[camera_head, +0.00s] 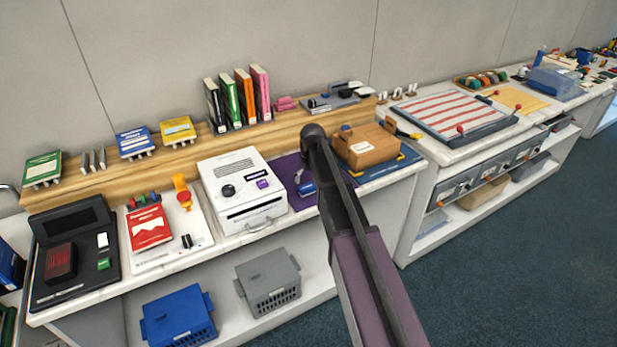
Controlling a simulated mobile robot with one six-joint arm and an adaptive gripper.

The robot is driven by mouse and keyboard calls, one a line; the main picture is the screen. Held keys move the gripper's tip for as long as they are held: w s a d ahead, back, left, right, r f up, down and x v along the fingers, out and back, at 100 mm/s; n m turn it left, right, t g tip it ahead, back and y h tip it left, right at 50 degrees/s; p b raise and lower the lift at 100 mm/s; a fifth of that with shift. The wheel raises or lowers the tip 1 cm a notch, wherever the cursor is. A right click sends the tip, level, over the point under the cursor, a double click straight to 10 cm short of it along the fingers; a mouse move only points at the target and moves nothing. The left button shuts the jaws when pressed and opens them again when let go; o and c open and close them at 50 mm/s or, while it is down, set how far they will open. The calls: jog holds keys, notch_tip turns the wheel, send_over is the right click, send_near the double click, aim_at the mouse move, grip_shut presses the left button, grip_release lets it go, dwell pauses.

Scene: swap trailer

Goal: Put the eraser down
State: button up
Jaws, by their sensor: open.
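My arm (368,270) reaches up from the bottom of the head view to a dark rounded joint over the middle of the counter. My gripper cannot be made out; the arm seems to hide it. A small blue-and-white object (306,189) lies on the purple mat (285,168), just left of my arm. I cannot tell whether it is the eraser. A small white block (102,241) lies on the black tray (80,285) at the far left; it is also too small to identify.
A white box-shaped machine (242,188) stands left of the mat. A brown box (366,146) stands right of my arm. Upright books (239,98) line the wooden ledge (190,148). Blue (179,318) and grey (268,282) baskets sit on the lower shelf. The right floor is clear.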

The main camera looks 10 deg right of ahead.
notch_tip(320, 180, up, 7)
jog(key=s+p, duration=0.1)
jog(key=p, duration=0.5)
jog(key=shift+d+f, duration=0.15)
dwell(0.5)
jog(key=s+m+g, duration=0.1)
jog(key=s+m, duration=0.2)
jog(key=s, duration=2.4)
jog(key=shift+s+m+g+h, duration=0.2)
jog(key=shift+m+g+h, duration=0.1)
jog(key=shift+g, duration=0.1)
jog(key=shift+f, duration=0.1)
notch_tip(320, 180, up, 2)
jog(key=n+p, duration=0.2)
jog(key=n, duration=0.2)
send_over(307, 189)
jog(key=shift+w, duration=0.1)
jog(key=shift+f, duration=0.15)
